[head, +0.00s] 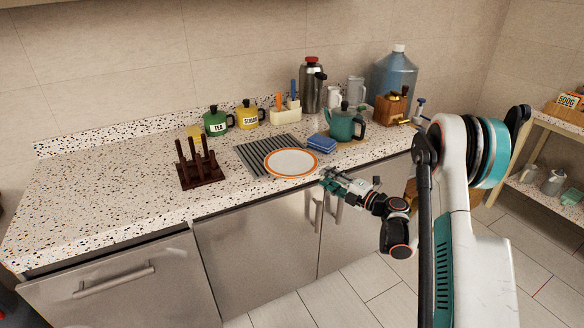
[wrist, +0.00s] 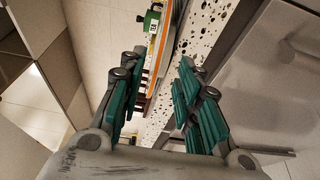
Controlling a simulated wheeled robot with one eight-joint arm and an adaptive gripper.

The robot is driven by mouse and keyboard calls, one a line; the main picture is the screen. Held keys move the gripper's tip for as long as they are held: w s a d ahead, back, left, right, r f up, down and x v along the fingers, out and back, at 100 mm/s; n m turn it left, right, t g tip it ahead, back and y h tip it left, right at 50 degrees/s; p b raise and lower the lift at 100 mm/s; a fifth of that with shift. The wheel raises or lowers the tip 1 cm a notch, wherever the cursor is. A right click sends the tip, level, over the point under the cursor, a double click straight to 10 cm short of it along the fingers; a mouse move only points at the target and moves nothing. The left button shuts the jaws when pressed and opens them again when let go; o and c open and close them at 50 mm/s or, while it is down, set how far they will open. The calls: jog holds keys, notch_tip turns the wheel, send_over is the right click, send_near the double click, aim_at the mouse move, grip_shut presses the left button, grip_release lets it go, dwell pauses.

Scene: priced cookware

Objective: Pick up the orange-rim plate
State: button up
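The orange-rim plate (head: 291,162) is white with an orange band and lies flat, partly on a grey ribbed mat, near the counter's front edge. My gripper (head: 325,178) is just to the right of the plate, at the counter's front edge. In the wrist view my gripper (wrist: 160,78) is open, with its green-padded fingers apart and nothing held. I cannot tell whether a finger touches the plate.
The grey ribbed mat (head: 250,152) lies beside a dark peg rack (head: 199,168). A blue sponge stack (head: 322,143) and a teal teapot (head: 343,124) stand behind my gripper. Green (head: 216,122) and yellow (head: 248,116) canisters stand at the back. The counter's left part (head: 100,190) is clear.

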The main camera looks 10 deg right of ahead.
aim_at(313, 169)
jog(key=b+x, duration=0.2)
jog(key=x, duration=0.5)
jog(key=shift+w, duration=0.25)
grip_shut()
